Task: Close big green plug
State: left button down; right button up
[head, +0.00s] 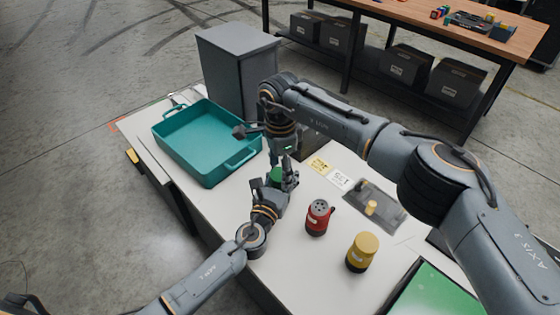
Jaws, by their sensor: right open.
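A green piece (277,174), which looks like the big green plug, shows in the head view between my two grippers near the middle of the table. Only a small part of it is visible; the rest is hidden by the grippers. My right gripper (287,181) comes down from above, open, right beside the green piece. My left gripper (270,186) reaches in from the lower left, close below the green piece. Its fingers are too hidden to tell whether they hold it. Whether the plug is open or closed cannot be seen.
A red plug (318,217) with holes in its top and a yellow plug (361,252) stand to the right. A teal tray (181,155) lies at the left. Behind are labelled cards (340,178) and a grey plate (384,214) with a small yellow piece (371,208).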

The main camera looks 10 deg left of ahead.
jog(key=shift+c, duration=0.2)
jog(key=c, duration=1.2)
jog(key=shift+o, duration=0.2)
jog(key=m, duration=1.7)
jog(key=shift+m, duration=0.4)
jog(key=o, duration=1.3)
jog(key=shift+c, duration=0.2)
